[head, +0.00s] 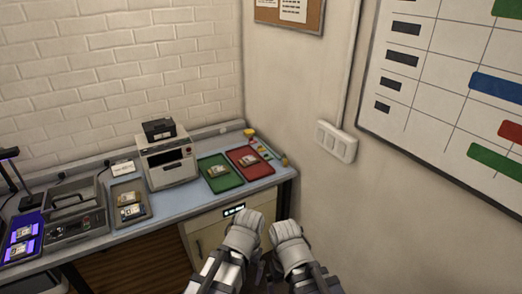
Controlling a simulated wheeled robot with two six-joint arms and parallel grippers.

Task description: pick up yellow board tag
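I cannot make out a yellow board tag in the head view. The wall board (440,75) at the right is cut off by the frame edge and carries two green tags, a blue tag (497,87) and a red tag (511,131). My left gripper (247,222) and my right gripper (287,230) are side by side at the bottom middle, in front of the bench and below the wall board. Both are seen from behind, so their fingers are hidden. No held object shows at either one.
A workbench (185,203) runs along the brick wall, with a grey machine (168,165), a green tray (222,182), a red tray (262,170) and a tray of small boards (118,216). A small yellow object (249,133) stands at its back corner. A switch panel (336,142) is on the right wall.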

